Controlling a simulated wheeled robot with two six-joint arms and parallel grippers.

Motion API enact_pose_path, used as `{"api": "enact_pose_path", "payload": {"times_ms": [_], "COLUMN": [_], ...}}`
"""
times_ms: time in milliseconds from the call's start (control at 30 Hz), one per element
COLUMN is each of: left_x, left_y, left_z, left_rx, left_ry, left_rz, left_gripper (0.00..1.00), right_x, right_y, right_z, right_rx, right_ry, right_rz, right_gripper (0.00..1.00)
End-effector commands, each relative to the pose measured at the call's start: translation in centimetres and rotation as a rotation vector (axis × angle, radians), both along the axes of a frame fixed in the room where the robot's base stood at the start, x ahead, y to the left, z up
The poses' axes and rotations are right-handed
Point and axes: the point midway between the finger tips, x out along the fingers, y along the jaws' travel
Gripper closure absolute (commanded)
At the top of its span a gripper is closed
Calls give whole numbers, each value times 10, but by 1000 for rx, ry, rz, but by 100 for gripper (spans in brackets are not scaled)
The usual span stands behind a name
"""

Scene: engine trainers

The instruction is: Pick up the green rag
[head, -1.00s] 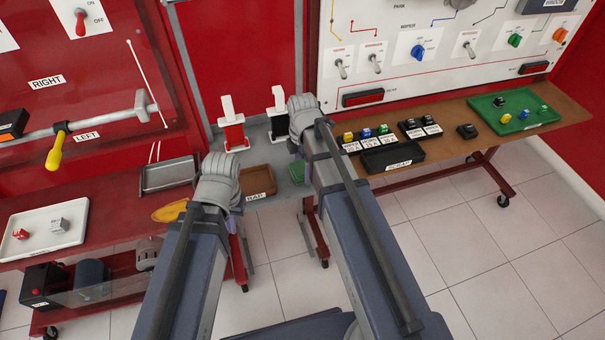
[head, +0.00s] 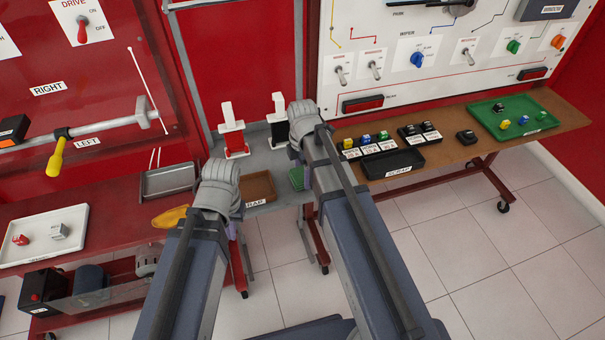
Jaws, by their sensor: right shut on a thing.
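The green rag (head: 297,178) shows as a small folded green patch on the grey bench, beside a brown scrap tray. My right arm partly covers it.
The brown scrap tray (head: 260,186) lies between my arms. A grey tray (head: 168,180) is left. A black scrap tray (head: 392,164) and green tray (head: 540,126) lie on the right table.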

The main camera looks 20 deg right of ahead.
Motion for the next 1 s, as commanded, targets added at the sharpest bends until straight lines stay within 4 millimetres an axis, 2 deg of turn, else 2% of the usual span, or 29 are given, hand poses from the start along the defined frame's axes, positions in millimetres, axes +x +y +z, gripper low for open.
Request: {"api": "enact_pose_path", "payload": {"times_ms": [267,733,867,1000], "left_x": [0,0,0,0], "left_y": [0,0,0,0], "left_z": [21,90,99,100], "left_rx": [0,0,0,0], "left_ry": [0,0,0,0], "left_rz": [0,1,1,1], "left_gripper": [100,100,100,100], "right_x": [0,0,0,0], "right_y": [0,0,0,0], "right_z": [21,90,99,100], "right_rx": [0,0,0,0], "right_ry": [0,0,0,0], "right_rz": [0,0,0,0], "right_gripper": [70,70,70,70]}}
